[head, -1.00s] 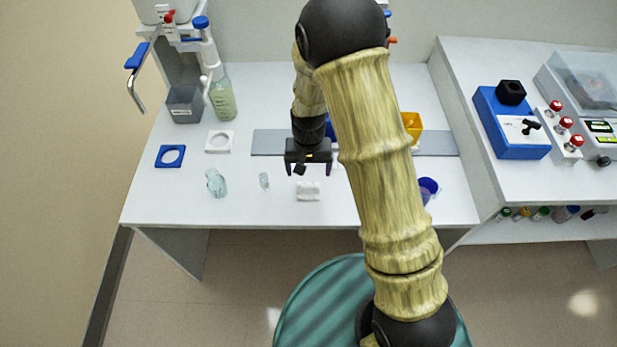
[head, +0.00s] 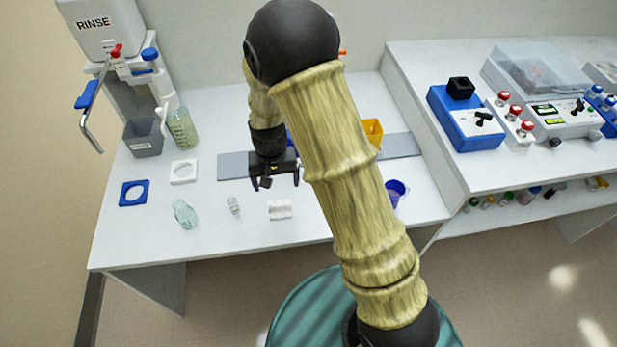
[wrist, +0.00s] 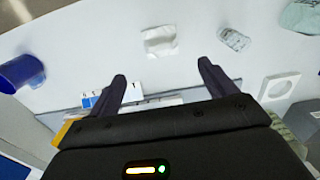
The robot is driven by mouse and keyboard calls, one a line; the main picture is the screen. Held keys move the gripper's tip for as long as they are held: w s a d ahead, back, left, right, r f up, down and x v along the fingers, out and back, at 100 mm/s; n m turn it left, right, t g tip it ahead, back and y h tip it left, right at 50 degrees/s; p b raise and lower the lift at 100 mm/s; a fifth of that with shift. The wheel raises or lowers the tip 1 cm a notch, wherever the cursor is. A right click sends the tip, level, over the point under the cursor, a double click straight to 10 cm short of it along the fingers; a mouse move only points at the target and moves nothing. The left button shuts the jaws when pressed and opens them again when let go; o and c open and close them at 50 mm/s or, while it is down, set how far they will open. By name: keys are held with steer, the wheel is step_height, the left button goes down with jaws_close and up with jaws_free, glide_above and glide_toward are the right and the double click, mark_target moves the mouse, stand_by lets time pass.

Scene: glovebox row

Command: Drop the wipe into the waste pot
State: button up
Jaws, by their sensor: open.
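A small white folded piece, which looks like the wipe (head: 280,210), lies on the white bench top. It also shows in the wrist view (wrist: 160,40), ahead of the fingertips and roughly centred between them. My gripper (head: 275,184) is open and empty, above the bench and just behind the wipe in the head view; its two fingers (wrist: 162,71) do not touch it. A blue pot (head: 394,190), which may be the waste pot, stands right of my arm, partly hidden by it. It shows at the left of the wrist view (wrist: 18,72).
Left of the wipe lie a small clear piece (head: 234,206) and a pale green crumpled glove-like thing (head: 185,214). Blue (head: 124,194) and white (head: 183,181) square rings, a bottle (head: 182,132) and a grey bin (head: 143,143) are farther left. A yellow bin (head: 373,129) is behind my arm.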

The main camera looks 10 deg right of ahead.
steer(key=s+d+r+t, duration=0.2)
steer(key=s+d+r, duration=1)
steer(key=d+r, duration=0.1)
steer(key=shift+s+d+r+t, duration=0.15)
steer(key=shift+d+r+t, duration=0.05)
steer(key=shift+d+t, duration=0.1)
steer(key=shift+c, duration=0.4)
